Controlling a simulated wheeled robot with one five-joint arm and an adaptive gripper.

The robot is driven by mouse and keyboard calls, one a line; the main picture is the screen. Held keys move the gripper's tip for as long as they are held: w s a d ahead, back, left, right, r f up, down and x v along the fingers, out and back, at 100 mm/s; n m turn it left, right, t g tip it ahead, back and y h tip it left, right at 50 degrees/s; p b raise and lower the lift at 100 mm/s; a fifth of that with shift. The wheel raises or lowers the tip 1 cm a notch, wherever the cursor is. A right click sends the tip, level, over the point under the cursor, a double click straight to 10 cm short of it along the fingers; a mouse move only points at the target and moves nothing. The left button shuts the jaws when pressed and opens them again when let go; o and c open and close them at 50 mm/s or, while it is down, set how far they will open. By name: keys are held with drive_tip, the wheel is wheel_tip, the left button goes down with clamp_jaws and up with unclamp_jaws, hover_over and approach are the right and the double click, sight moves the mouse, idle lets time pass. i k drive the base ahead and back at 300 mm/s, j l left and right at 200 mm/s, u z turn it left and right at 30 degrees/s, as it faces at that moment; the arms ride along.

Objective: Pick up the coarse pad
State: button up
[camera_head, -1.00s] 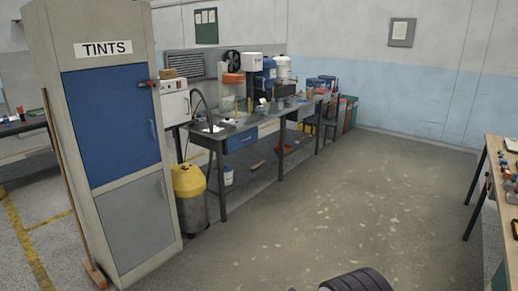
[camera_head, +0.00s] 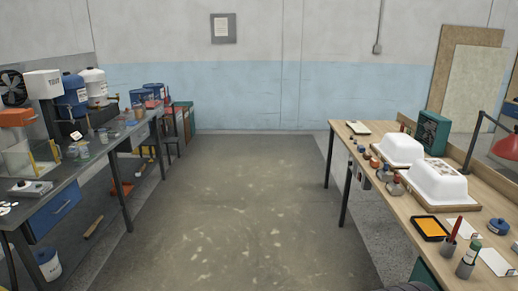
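I cannot tell which item is the coarse pad; no readable label marks it. Several small round tools with red or blue knobs stand on the wooden bench (camera_head: 385,145) at the right, among them a red-topped one (camera_head: 374,162) and a blue one (camera_head: 497,227). A flat orange item in a black frame (camera_head: 432,228) lies near the bench's front edge. Two white tub shells, a far one (camera_head: 403,148) and a nearer one (camera_head: 438,180), sit on boards there. My gripper is not in view; only a dark sliver of my own body shows at the bottom edge.
A dark metal bench (camera_head: 95,160) with paint containers and a blue drawer runs along the left. Bare concrete floor (camera_head: 235,215) lies open between the benches up to the blue-white wall. A red lamp (camera_head: 506,146) and a green box (camera_head: 432,132) stand on the right bench.

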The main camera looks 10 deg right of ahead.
sight(367, 156)
drive_tip(key=i+z, duration=0.2)
drive_tip(key=i, duration=0.65)
drive_tip(key=i+j+z, duration=0.2)
drive_tip(key=i, duration=0.7)
drive_tip(key=i+l, duration=0.15)
drive_tip(key=i, duration=0.3)
drive_tip(key=i+l+u, duration=0.15)
drive_tip(key=i, duration=0.25)
drive_tip(key=i+l, duration=0.1)
drive_tip(key=i, duration=0.35)
drive_tip(key=i+l+u, duration=0.15)
drive_tip(key=i, duration=0.25)
drive_tip(key=i+l+u, duration=0.3)
drive_tip(key=i+l, duration=0.15)
drive_tip(key=l, duration=0.2)
drive_tip(key=i+l+u, duration=0.2)
drive_tip(key=l, duration=0.15)
drive_tip(key=i+l+u, duration=0.15)
drive_tip(key=l, duration=0.2)
drive_tip(key=i+l+u, duration=0.15)
drive_tip(key=l, duration=0.25)
